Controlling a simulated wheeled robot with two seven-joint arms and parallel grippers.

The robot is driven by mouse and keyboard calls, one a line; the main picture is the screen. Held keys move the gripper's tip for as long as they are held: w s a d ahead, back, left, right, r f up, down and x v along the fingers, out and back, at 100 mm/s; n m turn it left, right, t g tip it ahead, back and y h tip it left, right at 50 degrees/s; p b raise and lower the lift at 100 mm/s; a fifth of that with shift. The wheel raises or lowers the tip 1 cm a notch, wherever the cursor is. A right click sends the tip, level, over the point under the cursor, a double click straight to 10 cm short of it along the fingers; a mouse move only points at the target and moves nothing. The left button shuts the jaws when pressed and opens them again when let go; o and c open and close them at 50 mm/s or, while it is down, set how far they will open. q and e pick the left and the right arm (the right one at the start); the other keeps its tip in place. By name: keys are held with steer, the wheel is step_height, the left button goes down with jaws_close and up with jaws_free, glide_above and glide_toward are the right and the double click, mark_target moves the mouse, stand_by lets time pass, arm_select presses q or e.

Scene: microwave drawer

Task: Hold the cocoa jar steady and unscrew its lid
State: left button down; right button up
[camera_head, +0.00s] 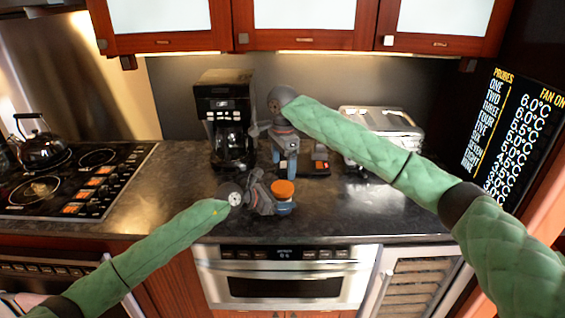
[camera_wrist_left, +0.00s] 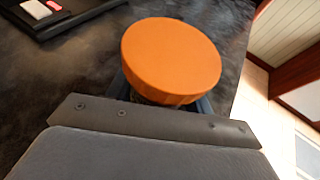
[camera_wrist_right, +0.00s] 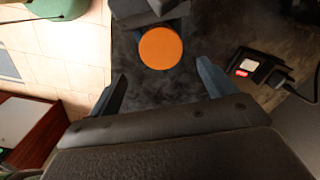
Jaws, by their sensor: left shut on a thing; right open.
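The cocoa jar stands on the dark counter, with its round orange lid (camera_head: 283,188) on top. The lid also shows large in the left wrist view (camera_wrist_left: 171,58) and from above in the right wrist view (camera_wrist_right: 160,48). My left gripper (camera_head: 283,207) is shut on the jar's body below the lid, coming from the left. The jar's body is mostly hidden by the lid and fingers. My right gripper (camera_head: 287,165) is open and empty, its fingers pointing down, above and behind the jar. In the right wrist view its fingers (camera_wrist_right: 160,85) are spread, apart from the lid.
A black coffee maker (camera_head: 226,120) stands behind to the left, and a silver toaster (camera_head: 382,132) to the right. A black tray (camera_head: 318,160) with small items lies behind the jar. A stove with a kettle (camera_head: 42,143) is at left. The counter right of the jar (camera_head: 370,213) is clear.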

mark_target(283, 186)
steer(key=m, duration=0.5)
steer(key=shift+a, duration=0.1)
steer(key=shift+f, duration=3.95)
steer(key=c, duration=1)
steer(key=n, duration=0.6)
steer(key=shift+n, duration=0.3)
steer(key=n, duration=0.6)
steer(key=shift+n, duration=0.3)
steer(key=o, duration=1.1)
